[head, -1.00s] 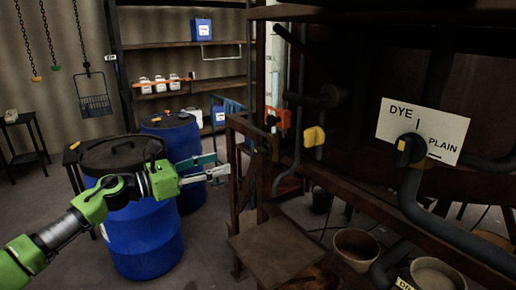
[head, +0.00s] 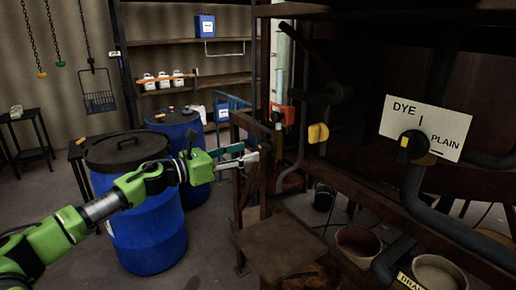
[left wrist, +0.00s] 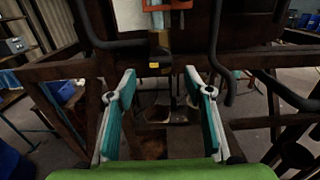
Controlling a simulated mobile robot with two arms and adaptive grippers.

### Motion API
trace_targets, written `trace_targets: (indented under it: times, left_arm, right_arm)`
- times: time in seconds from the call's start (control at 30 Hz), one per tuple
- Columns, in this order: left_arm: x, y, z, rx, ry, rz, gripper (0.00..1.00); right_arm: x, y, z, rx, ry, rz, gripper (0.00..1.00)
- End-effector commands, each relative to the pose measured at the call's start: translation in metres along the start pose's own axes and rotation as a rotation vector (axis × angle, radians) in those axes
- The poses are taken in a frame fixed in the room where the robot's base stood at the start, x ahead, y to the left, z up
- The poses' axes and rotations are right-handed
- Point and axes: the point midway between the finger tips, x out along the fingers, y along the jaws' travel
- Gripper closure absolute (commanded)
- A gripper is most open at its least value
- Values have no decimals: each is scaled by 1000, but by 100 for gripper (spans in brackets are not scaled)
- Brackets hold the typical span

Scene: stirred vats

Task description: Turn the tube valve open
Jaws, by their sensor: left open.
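A dark valve with a small yellow mark (left wrist: 154,65) sits below a red-orange bracket in the left wrist view; I take it for the tube valve. My right gripper is out of view.
A yellow handle (head: 318,133) and a DYE/PLAIN selector (head: 411,146) are on the frame to the right. Dark pipes flank the valve. Blue drums (head: 145,235) stand by my left arm. A brown platform (head: 278,246) lies below the gripper.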

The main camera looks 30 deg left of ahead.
Motion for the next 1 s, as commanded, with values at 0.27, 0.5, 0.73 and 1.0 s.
trace_targets:
  times: [0.27, 0.5, 0.73, 1.0]
  left_arm:
    - [22, 0, 4, 0, -3, 0, 53]
    - [42, 0, 3, -3, -3, 1, 53]
    - [52, 0, 0, -1, 0, -1, 53]
    - [53, -1, 0, 0, 1, -1, 53]
  right_arm:
    - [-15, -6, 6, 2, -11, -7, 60]
    - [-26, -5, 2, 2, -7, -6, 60]
    - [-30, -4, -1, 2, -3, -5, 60]
    - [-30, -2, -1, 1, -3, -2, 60]
